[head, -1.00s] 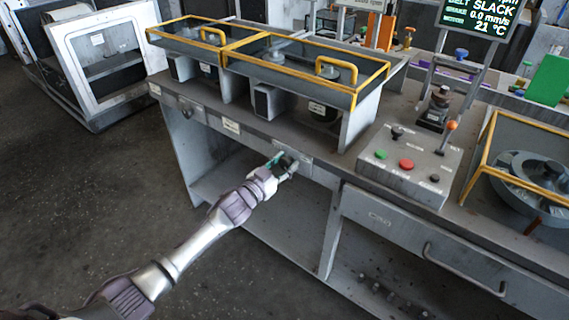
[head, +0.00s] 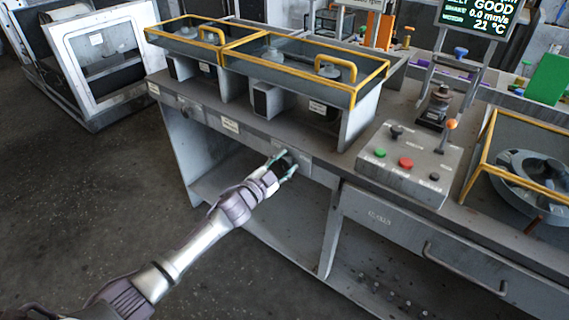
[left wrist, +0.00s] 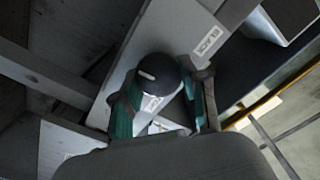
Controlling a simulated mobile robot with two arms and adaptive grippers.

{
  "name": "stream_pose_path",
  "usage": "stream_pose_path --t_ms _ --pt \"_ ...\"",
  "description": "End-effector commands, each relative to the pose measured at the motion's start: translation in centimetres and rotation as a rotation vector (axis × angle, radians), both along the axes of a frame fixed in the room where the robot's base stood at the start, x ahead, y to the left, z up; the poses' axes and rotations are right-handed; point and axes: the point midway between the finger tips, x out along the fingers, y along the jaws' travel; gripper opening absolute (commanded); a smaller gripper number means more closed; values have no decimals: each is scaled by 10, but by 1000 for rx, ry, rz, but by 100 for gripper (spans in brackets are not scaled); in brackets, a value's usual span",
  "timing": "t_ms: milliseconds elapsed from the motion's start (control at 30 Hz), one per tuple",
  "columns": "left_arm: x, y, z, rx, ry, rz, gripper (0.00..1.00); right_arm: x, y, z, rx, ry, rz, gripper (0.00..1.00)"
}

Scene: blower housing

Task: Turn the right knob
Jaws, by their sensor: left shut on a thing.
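The right knob (head: 288,164) is a dark round knob on the bench's front panel. In the left wrist view the knob (left wrist: 157,73) shows as a black cap with a pale mark line. My left gripper (head: 281,163) is at the knob, its green-tipped fingers on either side of it. In the left wrist view my left gripper (left wrist: 165,88) is shut on the knob, which is partly hidden by the fingers. The left knob (head: 186,109) sits farther left on the same panel, apart from the gripper. My right gripper is not in view.
The display (head: 474,22) reads GOOD, 0.0 mm/s, 21 °C. A control box (head: 408,170) with coloured buttons stands on the bench, right of the gripper. Two yellow-framed guards (head: 305,75) stand above the panel. Floor at left is clear.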

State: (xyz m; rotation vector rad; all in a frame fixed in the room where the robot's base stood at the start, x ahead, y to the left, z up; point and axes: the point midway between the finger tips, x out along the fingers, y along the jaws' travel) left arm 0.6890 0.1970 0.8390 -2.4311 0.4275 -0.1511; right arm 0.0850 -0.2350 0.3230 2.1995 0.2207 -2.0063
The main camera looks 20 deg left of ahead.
Motion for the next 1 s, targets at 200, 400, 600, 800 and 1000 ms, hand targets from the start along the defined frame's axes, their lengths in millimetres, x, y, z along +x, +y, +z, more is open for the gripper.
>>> stream_pose_path --t_ms 200,400,600,800,1000 --pt "0 0 -1 4 0 0 9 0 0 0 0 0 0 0" --pt "0 0 -1 4 1 0 48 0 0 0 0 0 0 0" --pt "0 0 -1 3 0 0 69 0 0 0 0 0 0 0" --pt "0 0 0 3 0 1 69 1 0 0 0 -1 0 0" --pt "-16 6 -2 3 1 0 69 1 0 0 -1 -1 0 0"
